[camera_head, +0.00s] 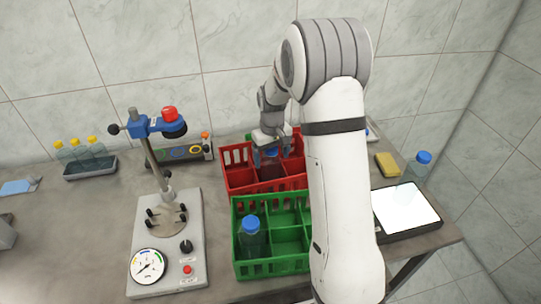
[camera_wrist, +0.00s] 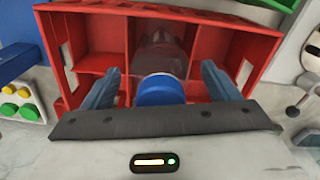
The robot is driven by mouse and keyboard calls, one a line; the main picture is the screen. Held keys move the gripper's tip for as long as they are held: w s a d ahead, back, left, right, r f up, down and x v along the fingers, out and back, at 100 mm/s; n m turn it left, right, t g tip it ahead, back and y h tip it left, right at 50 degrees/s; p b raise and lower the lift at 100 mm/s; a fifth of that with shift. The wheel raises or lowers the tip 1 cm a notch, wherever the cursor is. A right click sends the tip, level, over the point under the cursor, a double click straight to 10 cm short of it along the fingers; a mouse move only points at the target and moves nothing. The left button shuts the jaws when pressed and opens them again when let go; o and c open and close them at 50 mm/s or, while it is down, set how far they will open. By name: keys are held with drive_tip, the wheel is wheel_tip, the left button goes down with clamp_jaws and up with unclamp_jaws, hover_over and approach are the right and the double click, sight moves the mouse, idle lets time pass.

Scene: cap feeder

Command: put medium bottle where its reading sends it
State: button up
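A clear bottle with a blue cap (camera_wrist: 160,90) stands in a compartment of the red crate (camera_wrist: 90,60). In the head view its cap (camera_head: 270,153) shows under my gripper (camera_head: 270,140) in the red crate (camera_head: 238,181). In the wrist view my gripper (camera_wrist: 160,76) has a finger on each side of the cap, with a visible gap on both sides. It is open around the bottle's top. Another blue-capped bottle (camera_head: 251,240) stands in the front left compartment of the green crate (camera_head: 272,268). A third blue-capped bottle (camera_head: 413,182) stands by a lit white panel (camera_head: 405,209).
A test stand with a dial gauge (camera_head: 148,265) and red-topped column is at left. Several yellow-capped bottles stand in a dark tray (camera_head: 91,171) at the back left. A yellow sponge (camera_head: 388,164) lies at the back right. My arm hides part of both crates.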

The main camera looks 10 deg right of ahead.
drive_tip(key=shift+r, duration=0.1)
wheel_tip(320, 180, up, 11)
drive_tip(key=shift+f+b, duration=0.1)
drive_tip(key=shift+b, duration=0.45)
drive_tip(key=shift+s+r, duration=0.2)
drive_tip(key=shift+r, duration=0.6)
drive_tip(key=s+r+m+t, duration=0.3)
drive_tip(key=s, duration=2.5)
drive_tip(key=shift+s+a+r, duration=0.15)
